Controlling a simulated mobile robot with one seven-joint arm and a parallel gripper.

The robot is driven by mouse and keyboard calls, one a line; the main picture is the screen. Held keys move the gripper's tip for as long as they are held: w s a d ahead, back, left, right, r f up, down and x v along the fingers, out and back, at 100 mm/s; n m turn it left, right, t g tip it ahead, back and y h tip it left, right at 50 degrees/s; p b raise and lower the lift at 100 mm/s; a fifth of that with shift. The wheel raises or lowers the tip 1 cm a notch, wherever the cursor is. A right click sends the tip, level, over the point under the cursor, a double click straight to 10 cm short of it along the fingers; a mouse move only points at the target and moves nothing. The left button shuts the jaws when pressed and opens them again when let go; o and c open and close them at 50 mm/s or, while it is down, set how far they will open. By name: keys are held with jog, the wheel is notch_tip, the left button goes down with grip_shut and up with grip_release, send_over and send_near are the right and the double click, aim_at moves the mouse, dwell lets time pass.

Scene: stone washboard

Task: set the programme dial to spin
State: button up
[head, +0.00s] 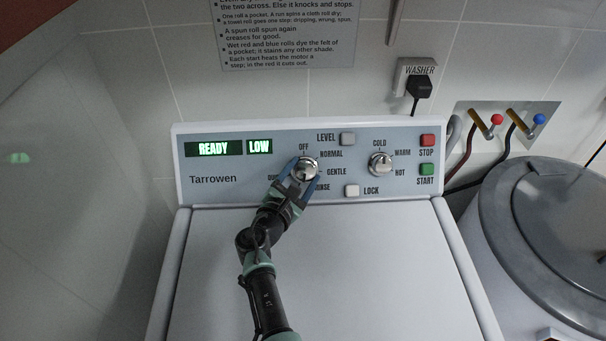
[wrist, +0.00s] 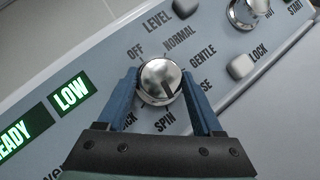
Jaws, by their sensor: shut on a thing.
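The programme dial (head: 307,171) is a round silver knob on the washer's control panel. It also shows in the wrist view (wrist: 158,80), where a dark line on its face runs towards the lower right; I cannot tell exactly which mark it points at. The labels OFF, NORMAL, GENTLE, SPIN (wrist: 165,121) and partly hidden ones ring it. My gripper (wrist: 160,76) is shut on the dial, one blue finger on each side. In the head view my gripper (head: 303,168) hides the lower-left labels, SPIN among them.
The displays read READY (head: 213,149) and LOW (head: 259,147). The temperature dial (head: 381,163), red STOP button (head: 427,140), green START button (head: 426,169), LEVEL button (head: 348,138) and LOCK button (head: 352,190) share the panel. The flat lid (head: 370,270) lies below. A grey drum (head: 545,220) stands right.

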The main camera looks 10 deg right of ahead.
jog(key=shift+m+g+h, duration=0.3)
jog(key=shift+m+g, duration=0.2)
jog(key=shift+m, duration=0.5)
jog(key=o, duration=1.4)
jog(key=shift+c, duration=0.2)
jog(key=shift+r, duration=0.1)
jog(key=v, duration=1.3)
jog(key=shift+p, duration=0.35)
jog(key=shift+w+r, duration=0.1)
jog(key=shift+w, duration=0.05)
